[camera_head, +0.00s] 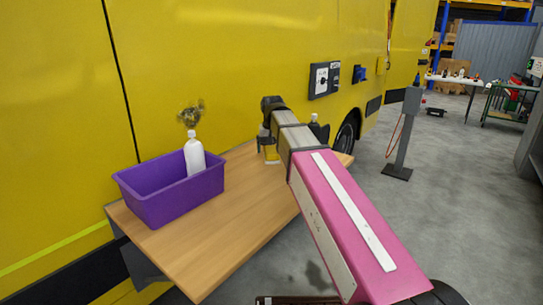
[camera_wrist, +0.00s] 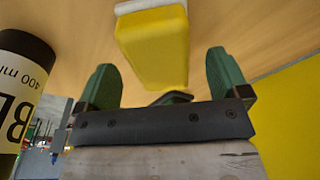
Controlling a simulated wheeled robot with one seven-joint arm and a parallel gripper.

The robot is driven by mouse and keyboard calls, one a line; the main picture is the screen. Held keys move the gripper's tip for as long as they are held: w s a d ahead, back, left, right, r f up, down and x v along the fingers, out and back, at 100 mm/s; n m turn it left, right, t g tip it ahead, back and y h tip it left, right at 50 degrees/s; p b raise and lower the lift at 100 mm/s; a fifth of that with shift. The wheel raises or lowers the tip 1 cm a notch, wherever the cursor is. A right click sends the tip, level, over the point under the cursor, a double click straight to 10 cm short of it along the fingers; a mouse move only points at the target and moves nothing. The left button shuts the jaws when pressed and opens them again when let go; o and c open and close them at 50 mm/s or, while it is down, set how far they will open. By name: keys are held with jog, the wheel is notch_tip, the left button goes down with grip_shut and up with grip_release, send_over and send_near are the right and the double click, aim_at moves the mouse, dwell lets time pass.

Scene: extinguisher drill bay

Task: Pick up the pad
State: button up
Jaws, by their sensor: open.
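The pad is a yellow block with a white layer on one end, seen in the wrist view (camera_wrist: 155,45) on the wooden table. My gripper (camera_wrist: 160,62) is open, with a green finger on each side of the pad and gaps between them. The pad is not clamped. In the head view my gripper (camera_head: 267,143) is at the far end of the table, and a yellow bit of the pad (camera_head: 272,156) shows below it. My arm hides part of that area.
A black bottle with a white label (camera_wrist: 22,85) stands close to my gripper on the left of the wrist view. A purple bin (camera_head: 175,200) holding a white bottle (camera_head: 194,153) stands at the table's left. The wooden table (camera_head: 225,235) is bare in front. A yellow vehicle wall (camera_head: 230,60) rises behind.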

jog(key=shift+w+f, duration=0.2)
jog(key=shift+f, duration=1)
jog(key=c, duration=1.1)
jog(key=shift+r, duration=0.15)
jog(key=shift+r, duration=0.5)
notch_tip(320, 180, up, 2)
jog(key=shift+r, duration=0.25)
jog(key=s+a+r, duration=0.7)
jog(key=s, duration=0.1)
jog(key=shift+s+a+r, duration=0.15)
jog(key=shift+s+a, duration=0.25)
